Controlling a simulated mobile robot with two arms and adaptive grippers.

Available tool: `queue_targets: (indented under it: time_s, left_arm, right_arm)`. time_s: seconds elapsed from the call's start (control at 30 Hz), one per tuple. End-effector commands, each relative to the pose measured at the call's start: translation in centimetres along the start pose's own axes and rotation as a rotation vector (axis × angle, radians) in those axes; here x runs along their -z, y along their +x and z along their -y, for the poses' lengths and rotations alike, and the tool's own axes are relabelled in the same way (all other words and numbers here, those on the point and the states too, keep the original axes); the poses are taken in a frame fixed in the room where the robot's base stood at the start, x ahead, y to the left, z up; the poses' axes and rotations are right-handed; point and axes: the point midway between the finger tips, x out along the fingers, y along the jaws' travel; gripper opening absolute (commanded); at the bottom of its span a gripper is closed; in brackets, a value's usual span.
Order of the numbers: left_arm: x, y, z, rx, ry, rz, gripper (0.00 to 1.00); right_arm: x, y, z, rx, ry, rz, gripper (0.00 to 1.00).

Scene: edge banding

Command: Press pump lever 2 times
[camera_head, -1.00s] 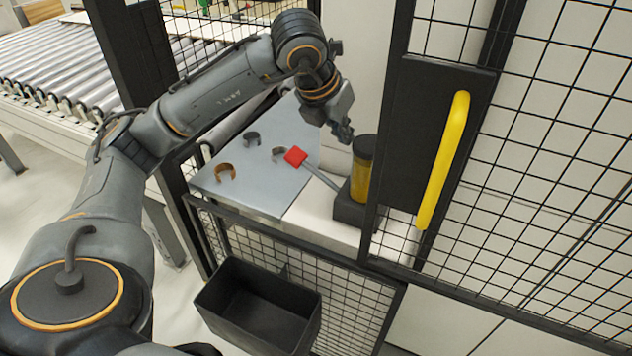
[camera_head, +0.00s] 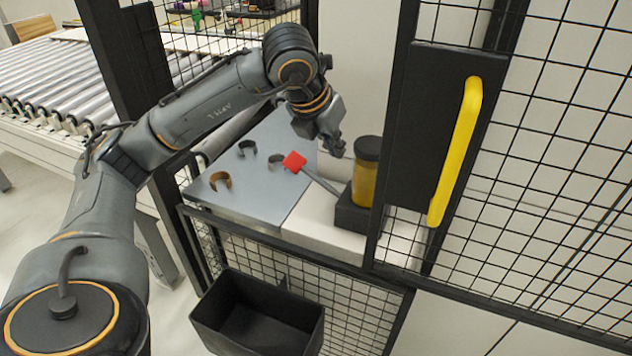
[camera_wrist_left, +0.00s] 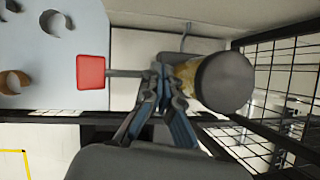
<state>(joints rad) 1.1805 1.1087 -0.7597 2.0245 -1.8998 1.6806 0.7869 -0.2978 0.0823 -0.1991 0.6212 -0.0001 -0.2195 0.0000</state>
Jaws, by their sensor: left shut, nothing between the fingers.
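The pump has a yellow cylinder (camera_head: 364,182) with a black cap, standing on a black base (camera_head: 351,213). Its grey lever slopes up to the left and ends in a red square pad (camera_head: 294,162). My left gripper (camera_head: 338,151) is shut and empty, above the lever and just left of the black cap. In the left wrist view the shut fingers (camera_wrist_left: 163,75) lie over the lever between the red pad (camera_wrist_left: 91,72) and the cap (camera_wrist_left: 224,82). I cannot tell whether they touch the lever. My right gripper is not in view.
A grey metal plate (camera_head: 232,205) carries several C-shaped clips, among them a brown one (camera_head: 220,181). A black bin (camera_head: 258,318) hangs in front. A mesh door with a yellow handle (camera_head: 455,150) stands right of the pump. A roller conveyor (camera_head: 50,90) is at the left.

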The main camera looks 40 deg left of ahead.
Motion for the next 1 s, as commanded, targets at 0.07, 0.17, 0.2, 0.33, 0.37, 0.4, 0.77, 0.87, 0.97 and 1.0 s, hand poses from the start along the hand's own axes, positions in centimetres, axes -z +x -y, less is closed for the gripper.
queue_targets:
  time_s: [0.07,0.17,0.2,0.33,0.37,0.4,0.77,0.87,0.97,1.0]
  left_arm:
    - [0.9,1.4,-0.7,-0.002,-0.001,0.000,0.00]
    - [1.6,2.3,-1.4,-0.002,-0.001,0.000,0.00]
    - [1.9,2.7,-1.6,-0.002,-0.001,0.000,0.00]
    - [2.4,3.5,-2.2,0.000,0.000,0.000,0.00]
    - [2.5,3.6,-2.4,0.000,0.000,0.000,0.00]
    - [2.6,3.7,-2.5,0.001,0.000,0.000,0.00]
    - [2.7,3.7,-2.7,0.000,0.000,0.001,0.00]
    - [2.7,3.7,-2.7,0.000,0.000,0.001,0.00]
    - [2.7,3.7,-2.7,0.000,0.001,0.001,0.00]
    - [2.7,3.7,-2.7,0.000,0.001,0.001,0.00]
  right_arm:
    - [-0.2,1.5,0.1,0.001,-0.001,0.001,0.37]
    - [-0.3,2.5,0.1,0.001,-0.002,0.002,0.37]
    - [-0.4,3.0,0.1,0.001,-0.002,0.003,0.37]
    - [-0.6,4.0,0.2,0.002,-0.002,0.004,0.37]
    - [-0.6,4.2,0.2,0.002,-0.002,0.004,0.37]
    - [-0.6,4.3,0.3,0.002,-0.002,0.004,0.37]
    - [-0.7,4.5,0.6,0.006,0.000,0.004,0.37]
    - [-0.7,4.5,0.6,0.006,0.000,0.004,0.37]
    - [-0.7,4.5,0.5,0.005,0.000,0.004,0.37]
    - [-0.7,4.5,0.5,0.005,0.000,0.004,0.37]
